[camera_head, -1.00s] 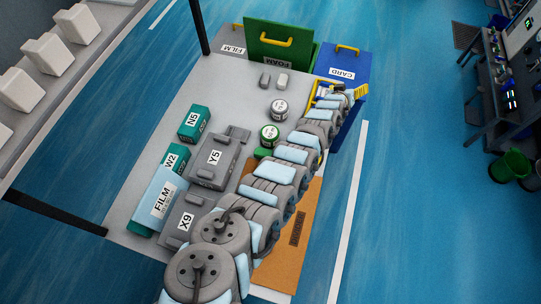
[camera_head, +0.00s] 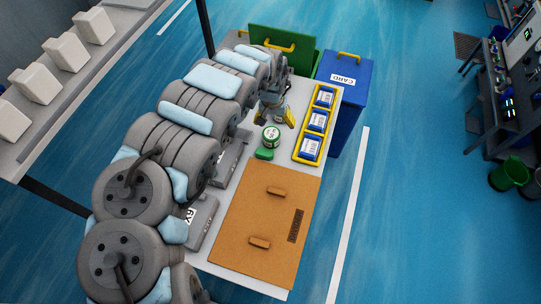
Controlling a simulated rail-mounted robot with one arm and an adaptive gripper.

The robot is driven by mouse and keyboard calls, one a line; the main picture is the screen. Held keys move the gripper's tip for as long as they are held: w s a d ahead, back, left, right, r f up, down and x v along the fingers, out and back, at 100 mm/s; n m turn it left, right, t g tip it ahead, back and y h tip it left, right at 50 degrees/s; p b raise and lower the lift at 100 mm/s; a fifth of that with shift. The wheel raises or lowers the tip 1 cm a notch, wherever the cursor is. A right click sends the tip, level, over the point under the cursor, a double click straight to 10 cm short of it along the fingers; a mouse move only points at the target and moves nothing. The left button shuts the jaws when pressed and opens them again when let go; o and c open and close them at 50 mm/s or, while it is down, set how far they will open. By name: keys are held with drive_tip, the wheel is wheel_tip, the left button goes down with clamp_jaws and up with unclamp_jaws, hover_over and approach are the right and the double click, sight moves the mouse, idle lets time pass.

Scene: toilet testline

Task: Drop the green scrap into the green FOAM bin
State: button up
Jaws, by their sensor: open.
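A small green block, which looks like the green scrap (camera_head: 264,154), lies on the grey table just in front of a white round tin with a green rim (camera_head: 271,136). The green FOAM bin (camera_head: 305,58) stands at the table's far edge, with a green panel and yellow handle raised above it; my arm hides part of it and its label. My gripper (camera_head: 279,112) points down over the table, behind the green-rimmed tin and apart from the green block. It is open, with a yellow fingertip showing on its right side. It partly hides another round tin there.
A blue CARD bin (camera_head: 342,95) stands right of the FOAM bin. A yellow tray (camera_head: 304,135) with blue-and-white packs lies along the right table edge. A brown board (camera_head: 265,215) with two handles covers the front right. My arm covers the table's left side and its boxes.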

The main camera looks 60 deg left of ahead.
drive_tip(key=s, duration=0.3)
drive_tip(key=b, duration=0.1)
hover_over(265, 150)
drive_tip(key=shift+g, duration=0.4)
drive_tip(key=shift+w+d+f, duration=0.1)
drive_tip(key=shift+w+f, duration=0.1)
drive_tip(key=shift+f, duration=2.5)
drive_tip(key=shift+w+d+f, duration=0.1)
drive_tip(key=shift+w+f, duration=0.05)
drive_tip(key=shift+f, duration=2.5)
drive_tip(key=shift+s+a+f, duration=0.1)
drive_tip(key=shift+f, duration=0.35)
drive_tip(key=shift+f, duration=0.1)
drive_tip(key=shift+s+f+b, duration=0.15)
drive_tip(key=shift+f+b, duration=0.45)
drive_tip(key=shift+f, duration=0.7)
drive_tip(key=shift+s+f+b, duration=0.15)
drive_tip(key=shift+f+b, duration=0.4)
drive_tip(key=shift+f, duration=0.7)
drive_tip(key=shift+a, duration=0.1)
drive_tip(key=shift+r, duration=0.1)
drive_tip(key=c, duration=0.7)
